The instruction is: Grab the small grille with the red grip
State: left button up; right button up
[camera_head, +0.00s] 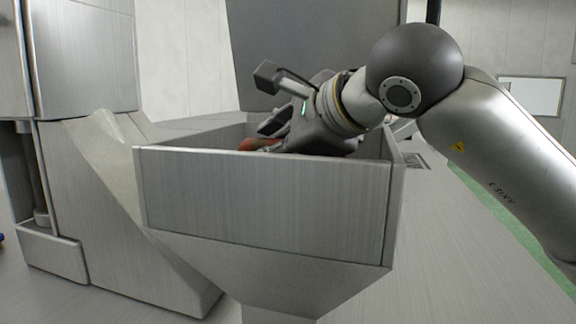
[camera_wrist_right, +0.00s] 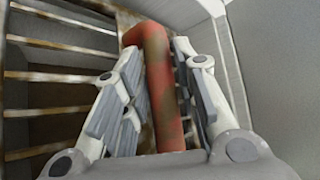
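The red grip (camera_wrist_right: 160,85) runs upright through the middle of the right wrist view, with a bend at its top and some brownish wear. In the head view only a small part of the red grip (camera_head: 258,144) shows over the hopper's front wall. My right gripper (camera_wrist_right: 165,85) reaches down into the hopper, its two fingers on either side of the grip, pads close against it. It also shows in the head view (camera_head: 268,132), its fingertips partly hidden by the wall. My left gripper is out of view.
The steel hopper (camera_head: 262,205) has raised walls around the gripper. Rusty slats (camera_wrist_right: 60,75) lie at the left in the right wrist view, a pale wall close at the right. A large machine with a sloped chute (camera_head: 125,190) stands left of the hopper.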

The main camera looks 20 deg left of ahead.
jog(key=shift+s+d, duration=0.1)
jog(key=shift+c, duration=0.5)
grip_shut()
jog(key=shift+r, duration=0.1)
jog(key=shift+r, duration=0.1)
jog(key=shift+r+b, duration=0.3)
jog(key=shift+r, duration=0.35)
notch_tip(320, 180, up, 8)
jog(key=b, duration=0.1)
jog(key=shift+r, duration=0.25)
